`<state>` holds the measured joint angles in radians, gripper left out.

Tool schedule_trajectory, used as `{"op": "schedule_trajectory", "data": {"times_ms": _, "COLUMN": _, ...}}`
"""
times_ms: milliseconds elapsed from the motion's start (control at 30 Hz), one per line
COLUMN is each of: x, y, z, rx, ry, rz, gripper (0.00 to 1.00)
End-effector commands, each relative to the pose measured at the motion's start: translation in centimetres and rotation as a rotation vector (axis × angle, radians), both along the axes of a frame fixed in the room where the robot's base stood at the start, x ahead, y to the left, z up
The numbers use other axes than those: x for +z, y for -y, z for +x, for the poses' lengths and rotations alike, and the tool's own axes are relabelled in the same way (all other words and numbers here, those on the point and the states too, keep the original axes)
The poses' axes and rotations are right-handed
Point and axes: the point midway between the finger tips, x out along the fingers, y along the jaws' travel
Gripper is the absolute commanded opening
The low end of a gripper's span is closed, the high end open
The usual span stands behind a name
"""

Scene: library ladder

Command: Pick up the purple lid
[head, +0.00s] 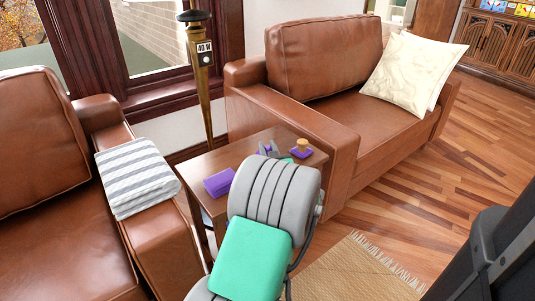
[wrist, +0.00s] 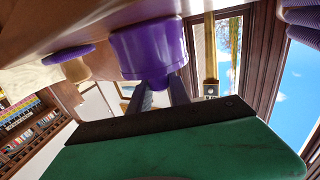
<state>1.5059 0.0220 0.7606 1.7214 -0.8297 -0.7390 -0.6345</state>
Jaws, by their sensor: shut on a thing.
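The purple lid (wrist: 150,45) is a round, all-purple piece with a wide body and a narrower end. It fills the upper middle of the wrist view, close to the table surface; whether it touches the table I cannot tell. My gripper (wrist: 160,92) is shut on its narrower end. In the head view my gripper (head: 268,149) is over the back of the small table, partly hidden by my wrist, with only a bit of purple showing at the fingers.
The small wooden table (head: 192,196) stands between two brown leather armchairs. On it are a purple ridged block (head: 219,182) at left and a purple disc with a tan knob (head: 302,150) at right. A lamp post (head: 203,85) rises behind. A striped cloth (head: 136,177) lies on the left armrest.

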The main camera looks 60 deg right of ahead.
Motion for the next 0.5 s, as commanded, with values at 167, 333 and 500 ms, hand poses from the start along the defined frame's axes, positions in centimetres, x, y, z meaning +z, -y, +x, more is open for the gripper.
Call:
{"op": "schedule_trajectory", "data": {"times_ms": 167, "x": -0.01, "y": -0.01, "z": 0.0, "rx": 0.0, "ry": 0.0, "rz": 0.0, "gripper": 0.0}}
{"op": "schedule_trajectory", "data": {"times_ms": 333, "x": 0.02, "y": -0.01, "z": 0.01, "rx": 0.0, "ry": 0.0, "rz": 0.0, "gripper": 0.0}}
{"op": "schedule_trajectory", "data": {"times_ms": 500, "x": 0.02, "y": -0.01, "z": 0.01, "rx": 0.0, "ry": 0.0, "rz": 0.0, "gripper": 0.0}}
